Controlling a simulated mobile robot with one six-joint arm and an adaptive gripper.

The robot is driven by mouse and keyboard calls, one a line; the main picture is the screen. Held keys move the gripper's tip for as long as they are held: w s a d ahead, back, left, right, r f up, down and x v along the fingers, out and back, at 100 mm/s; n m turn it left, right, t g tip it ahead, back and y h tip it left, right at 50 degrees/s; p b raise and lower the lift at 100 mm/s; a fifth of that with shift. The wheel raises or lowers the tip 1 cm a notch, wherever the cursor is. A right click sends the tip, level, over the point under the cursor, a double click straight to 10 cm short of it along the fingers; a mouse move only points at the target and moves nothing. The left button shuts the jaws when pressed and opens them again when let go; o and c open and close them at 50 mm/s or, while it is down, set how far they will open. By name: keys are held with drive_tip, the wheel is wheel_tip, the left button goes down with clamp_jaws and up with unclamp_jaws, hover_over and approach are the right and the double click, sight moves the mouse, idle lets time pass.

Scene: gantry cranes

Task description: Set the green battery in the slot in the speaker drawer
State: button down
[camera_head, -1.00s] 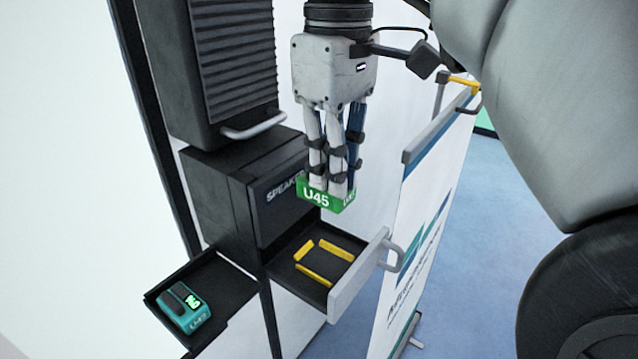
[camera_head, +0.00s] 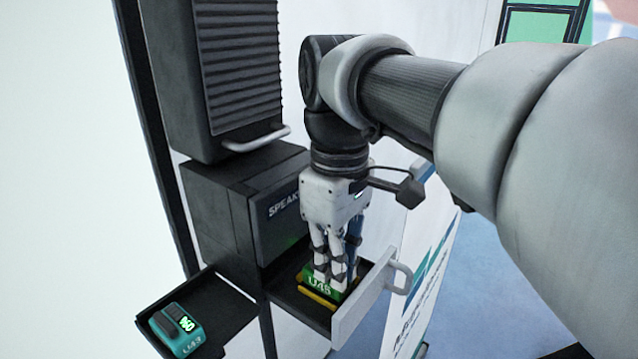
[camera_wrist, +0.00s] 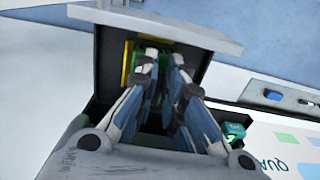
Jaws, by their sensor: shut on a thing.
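The green battery (camera_head: 321,283), marked U48 or similar, is down in the open speaker drawer (camera_head: 350,318), within the yellow slot markings (camera_head: 318,299). My gripper (camera_head: 329,280) points down and is shut on the battery. In the wrist view the gripper fingers (camera_wrist: 160,70) reach into the drawer (camera_wrist: 104,65), beside a yellow strip (camera_wrist: 128,62). The fingers hide most of the battery and slot, so I cannot tell whether it rests fully on the drawer floor.
The speaker box (camera_head: 275,215) stands behind the drawer. A ribbed black cabinet with a handle (camera_head: 255,139) is above. A white banner (camera_head: 432,270) stands close on the right.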

drive_tip(key=shift+f, duration=0.15)
drive_tip(key=c, duration=1.7)
unclamp_jaws()
wheel_tip(320, 180, up, 12)
drive_tip(key=p, duration=0.3)
drive_tip(key=s+d+f+m+t, duration=0.1)
drive_tip(key=s+d+f+m, duration=0.2)
drive_tip(key=f, duration=0.3)
drive_tip(key=s+d+f+m+t, duration=0.2)
drive_tip(key=s+d+f+m, duration=0.2)
drive_tip(key=s+f, duration=0.2)
drive_tip(key=s+d+f+m+t, duration=0.1)
drive_tip(key=s+d+f+m, duration=0.2)
drive_tip(key=f, duration=0.5)
drive_tip(key=shift+s+d+f+t, duration=0.15)
drive_tip(key=shift+s+d+t, duration=0.3)
drive_tip(key=shift+s, duration=0.3)
